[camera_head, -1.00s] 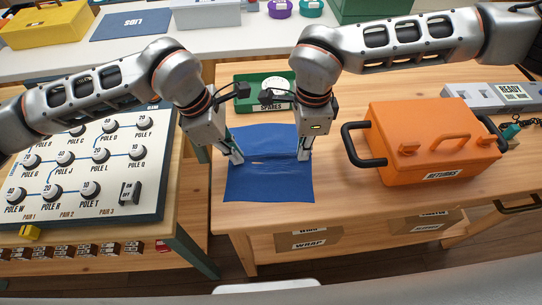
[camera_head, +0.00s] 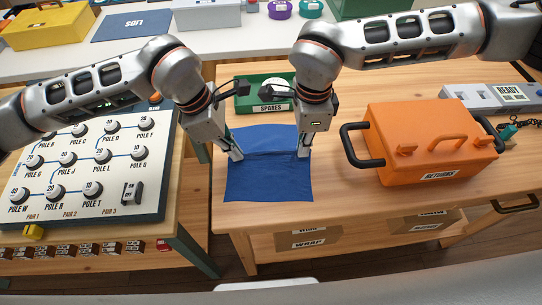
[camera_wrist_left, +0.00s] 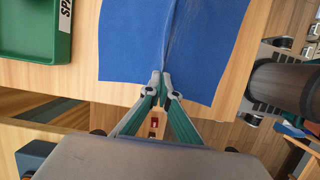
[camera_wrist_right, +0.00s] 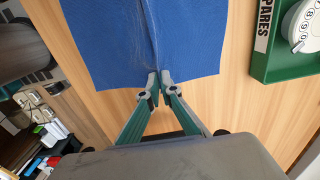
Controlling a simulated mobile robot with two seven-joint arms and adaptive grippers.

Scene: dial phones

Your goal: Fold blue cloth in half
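The blue cloth (camera_head: 268,180) lies spread on the wooden table, with a raised crease running across it between my two grippers. My left gripper (camera_head: 237,156) is at the cloth's left edge, about midway along it. In the left wrist view its fingertips (camera_wrist_left: 162,84) are closed together on the cloth edge, where the crease starts. My right gripper (camera_head: 303,155) is at the opposite edge. In the right wrist view its fingertips (camera_wrist_right: 158,82) are nearly together, pinching the crease's other end. The cloth (camera_wrist_right: 100,45) lies flat on both sides of the crease.
A green SPARES tray (camera_head: 265,105) with a dial stands just behind the cloth. An orange RETURNS box (camera_head: 430,150) with black handles stands to the right. A dial board (camera_head: 90,165) is at the left on a separate table. Bare wood lies between cloth and orange box.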

